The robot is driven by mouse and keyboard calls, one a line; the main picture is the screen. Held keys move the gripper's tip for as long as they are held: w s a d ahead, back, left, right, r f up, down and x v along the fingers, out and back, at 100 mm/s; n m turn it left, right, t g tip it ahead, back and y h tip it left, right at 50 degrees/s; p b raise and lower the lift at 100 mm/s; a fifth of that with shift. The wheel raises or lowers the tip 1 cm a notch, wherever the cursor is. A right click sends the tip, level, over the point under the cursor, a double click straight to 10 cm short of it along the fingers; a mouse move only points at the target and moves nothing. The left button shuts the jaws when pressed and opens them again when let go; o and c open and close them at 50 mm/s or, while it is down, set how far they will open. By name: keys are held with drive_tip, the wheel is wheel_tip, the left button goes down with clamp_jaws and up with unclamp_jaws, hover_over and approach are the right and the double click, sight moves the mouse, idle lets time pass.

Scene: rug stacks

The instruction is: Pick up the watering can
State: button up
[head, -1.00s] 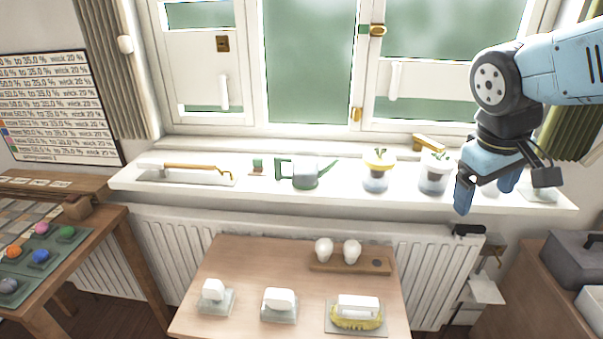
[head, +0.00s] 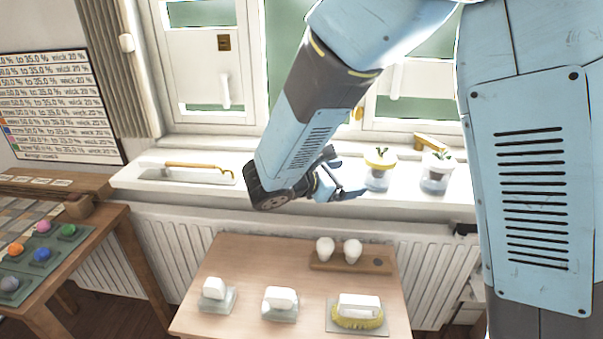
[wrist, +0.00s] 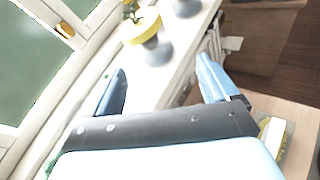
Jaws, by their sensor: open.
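The watering can is not visible now; in the head view my arm covers the part of the white windowsill (head: 215,193) where it stood, and the wrist view does not show it. My gripper (head: 348,184) is low over the sill, just left of the yellow-rimmed pot (head: 380,170) in the head view. In the wrist view my gripper (wrist: 160,70) has its two blue fingers spread wide with nothing between them, and the yellow-rimmed pot (wrist: 141,28) lies beyond them.
A second plant pot (head: 436,172) stands further right on the sill. A long tray with a wooden-handled tool (head: 190,172) lies at the sill's left. Below, a wooden table (head: 245,262) carries white blocks, a yellow brush (head: 357,315) and two white bulbs.

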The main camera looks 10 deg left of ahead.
drive_tip(key=s+a+f+n+t+y, duration=0.2)
drive_tip(key=a+f+n+t, duration=0.15)
drive_tip(key=a, duration=0.45)
drive_tip(key=s+a+f+n+t+y, duration=0.1)
drive_tip(key=a+f+n+t+y, duration=0.15)
drive_tip(key=a+n, duration=0.4)
drive_tip(key=shift+m+t, duration=0.3)
drive_tip(key=shift+m, duration=0.4)
drive_tip(key=shift+w+a+x, duration=0.1)
drive_tip(key=shift+a+x, duration=0.1)
drive_tip(key=shift+x, duration=1.95)
drive_tip(key=shift+w+a+x, duration=0.1)
drive_tip(key=shift+a+x, duration=0.1)
drive_tip(key=shift+x, duration=1.95)
drive_tip(key=shift+a+x, duration=0.2)
drive_tip(key=shift+x, duration=1.95)
drive_tip(key=shift+f, duration=0.1)
drive_tip(key=shift+c, duration=0.3)
drive_tip(key=c, duration=1)
